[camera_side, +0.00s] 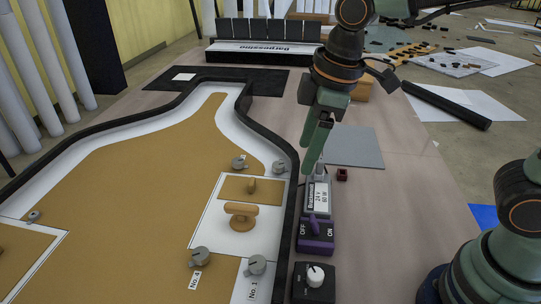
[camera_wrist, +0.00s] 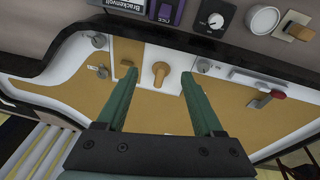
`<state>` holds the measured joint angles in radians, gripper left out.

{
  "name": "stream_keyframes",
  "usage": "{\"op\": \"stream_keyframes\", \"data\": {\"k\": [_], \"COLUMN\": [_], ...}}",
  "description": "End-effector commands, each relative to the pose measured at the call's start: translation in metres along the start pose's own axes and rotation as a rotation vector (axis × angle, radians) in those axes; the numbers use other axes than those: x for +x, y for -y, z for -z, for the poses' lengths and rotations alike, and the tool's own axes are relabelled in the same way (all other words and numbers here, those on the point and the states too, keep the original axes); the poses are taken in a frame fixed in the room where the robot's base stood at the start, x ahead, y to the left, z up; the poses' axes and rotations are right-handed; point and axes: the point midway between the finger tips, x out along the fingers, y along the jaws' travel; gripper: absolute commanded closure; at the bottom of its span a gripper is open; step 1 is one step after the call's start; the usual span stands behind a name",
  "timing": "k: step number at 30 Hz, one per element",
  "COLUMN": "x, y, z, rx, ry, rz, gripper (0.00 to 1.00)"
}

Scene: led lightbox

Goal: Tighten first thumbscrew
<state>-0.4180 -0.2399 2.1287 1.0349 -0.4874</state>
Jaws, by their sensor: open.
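A grey thumbscrew (camera_side: 256,265) stands by the "No. 1" label (camera_side: 252,291) at the lower edge of the bottle-shaped lightbox (camera_side: 125,122). A similar thumbscrew (camera_side: 200,256) by the "No. 4" label is to its left. Two more grey thumbscrews (camera_side: 238,163) (camera_side: 279,168) sit farther back. A grey thumbscrew (camera_wrist: 203,65) shows right of the jaws in the wrist view. My gripper (camera_side: 307,168) is open and empty, raised near the lightbox's right rim; its fingertips (camera_wrist: 159,72) appear on either side of the wooden knob (camera_wrist: 160,73) in the wrist view. Its height is unclear.
A power supply (camera_side: 318,196), purple OFF/ON switch (camera_side: 315,236) and black dial box (camera_side: 313,283) line the lightbox's right side. A dark raised rim (camera_side: 291,215) borders the lightbox. A grey mat (camera_side: 355,147) lies to the right. The bench right of the dial box is clear.

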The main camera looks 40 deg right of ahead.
Motion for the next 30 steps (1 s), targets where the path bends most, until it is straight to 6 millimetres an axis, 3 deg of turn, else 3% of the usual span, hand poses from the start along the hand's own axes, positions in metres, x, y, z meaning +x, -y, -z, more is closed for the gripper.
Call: {"op": "stream_keyframes", "data": {"k": [1,6,12,20,30], "x": [0.009,0.031,0.046,0.065,0.127], "y": [0.017,0.065,0.1,0.106,0.112], "z": [0.017,0.054,0.071,0.07,0.057], "rx": [-0.125,-0.47,-0.686,-0.717,-0.714], "ry": [0.032,0.102,0.143,0.151,0.153], "rz": [0.033,0.111,0.161,0.169,0.169], "gripper": [0.31,0.31,0.31,0.31,0.31]}}
